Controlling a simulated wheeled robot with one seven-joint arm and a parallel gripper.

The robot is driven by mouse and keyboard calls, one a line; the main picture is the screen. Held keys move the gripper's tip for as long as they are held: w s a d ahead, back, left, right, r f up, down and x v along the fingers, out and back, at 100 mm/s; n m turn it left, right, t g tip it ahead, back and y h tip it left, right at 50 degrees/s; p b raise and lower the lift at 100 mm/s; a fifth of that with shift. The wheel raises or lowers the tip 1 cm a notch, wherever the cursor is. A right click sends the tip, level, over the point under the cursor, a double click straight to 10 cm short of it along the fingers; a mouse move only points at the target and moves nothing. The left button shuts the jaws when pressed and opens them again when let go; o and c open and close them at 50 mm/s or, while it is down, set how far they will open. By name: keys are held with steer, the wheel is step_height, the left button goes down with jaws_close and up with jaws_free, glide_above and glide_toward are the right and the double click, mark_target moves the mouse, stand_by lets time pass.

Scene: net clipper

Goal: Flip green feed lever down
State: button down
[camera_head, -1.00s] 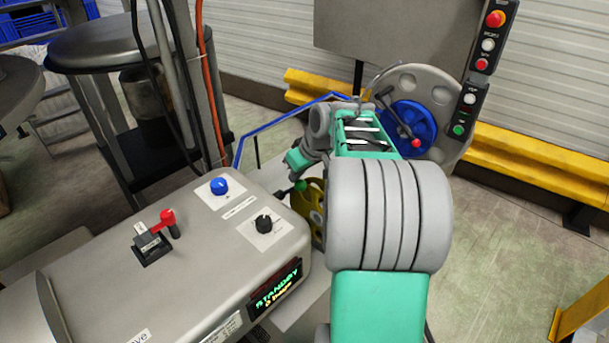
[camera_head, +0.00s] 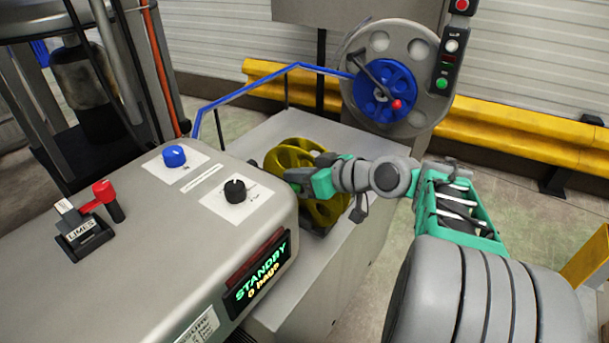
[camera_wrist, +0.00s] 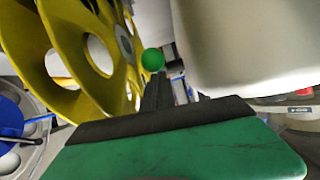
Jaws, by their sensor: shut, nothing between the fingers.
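The green feed lever shows in the wrist view as a round green knob (camera_wrist: 153,60), just beyond my gripper's green finger and dark pad and between the yellow wheel (camera_wrist: 88,55) and the pale machine housing (camera_wrist: 245,45). In the head view my gripper (camera_head: 291,180) is shut and empty, in front of the yellow wheel (camera_head: 318,213) and beside the right end of the grey machine housing (camera_head: 150,235). There the gripper covers the knob. I cannot tell whether the gripper touches the lever.
The housing top carries a blue button (camera_head: 174,156), a black dial (camera_head: 235,191) and a red-handled lever (camera_head: 104,193). Its display (camera_head: 262,272) reads STANDBY. A blue rail (camera_head: 250,93) runs behind, near a grey disc with a blue hub (camera_head: 385,96).

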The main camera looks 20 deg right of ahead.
steer(key=shift+s+d+f+b, duration=0.15)
steer(key=shift+f+b, duration=0.2)
steer(key=shift+f, duration=0.6)
steer(key=r, duration=0.1)
steer(key=w+r+p, duration=0.1)
steer(key=r, duration=0.1)
steer(key=w+a+r+p, duration=0.1)
steer(key=shift+r, duration=0.25)
steer(key=f+v, duration=0.1)
steer(key=v, duration=0.8)
steer(key=shift+s+d+f+p, duration=0.2)
steer(key=shift+s+d+p, duration=0.25)
steer(key=shift+s, duration=0.1)
